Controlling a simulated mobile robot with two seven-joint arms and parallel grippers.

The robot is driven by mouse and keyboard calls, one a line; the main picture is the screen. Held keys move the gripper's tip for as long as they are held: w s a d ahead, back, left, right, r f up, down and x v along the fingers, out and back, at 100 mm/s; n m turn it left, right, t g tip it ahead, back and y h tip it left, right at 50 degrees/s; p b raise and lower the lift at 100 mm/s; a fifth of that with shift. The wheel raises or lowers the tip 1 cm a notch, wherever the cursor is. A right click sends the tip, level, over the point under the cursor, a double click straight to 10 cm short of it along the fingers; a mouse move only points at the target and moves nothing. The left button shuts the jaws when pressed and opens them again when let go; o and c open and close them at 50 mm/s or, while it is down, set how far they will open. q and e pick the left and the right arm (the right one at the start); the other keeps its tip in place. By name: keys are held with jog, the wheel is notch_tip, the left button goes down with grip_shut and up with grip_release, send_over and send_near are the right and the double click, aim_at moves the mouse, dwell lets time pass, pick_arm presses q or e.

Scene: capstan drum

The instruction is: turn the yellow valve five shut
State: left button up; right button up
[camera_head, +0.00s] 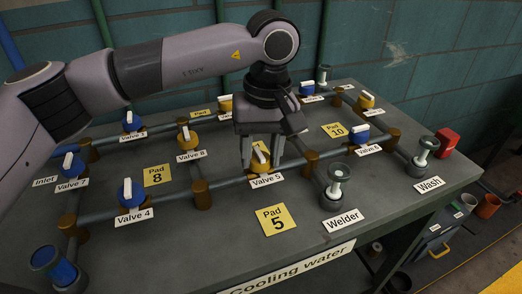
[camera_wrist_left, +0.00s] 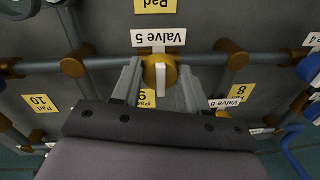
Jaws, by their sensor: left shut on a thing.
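The yellow valve five (camera_head: 261,157) sits on the front pipe run above its "Valve 5" label (camera_head: 267,180). My left gripper (camera_head: 262,165) reaches down over it from above, one finger on each side, shut on the valve. In the left wrist view the yellow knob (camera_wrist_left: 150,76) with its white handle (camera_wrist_left: 161,81) shows between the gripper's fingers (camera_wrist_left: 159,93). In the head view the gripper covers the valve's upper part. My right gripper is not in view.
Blue valve 4 (camera_head: 132,193) and yellow valve 8 (camera_head: 189,138) stand to the left, and blue valve 6 (camera_head: 361,134) to the right. The Welder (camera_head: 337,186) and Wash (camera_head: 424,155) fittings stand at the right. Pad 5 (camera_head: 275,220) lies flat in front.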

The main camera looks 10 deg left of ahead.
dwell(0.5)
pick_arm(q)
jog(key=o, duration=1.1)
jog(key=shift+c, duration=0.2)
jog(key=r, duration=0.7)
jog(key=shift+d+r, duration=0.15)
jog(key=shift+d, duration=0.1)
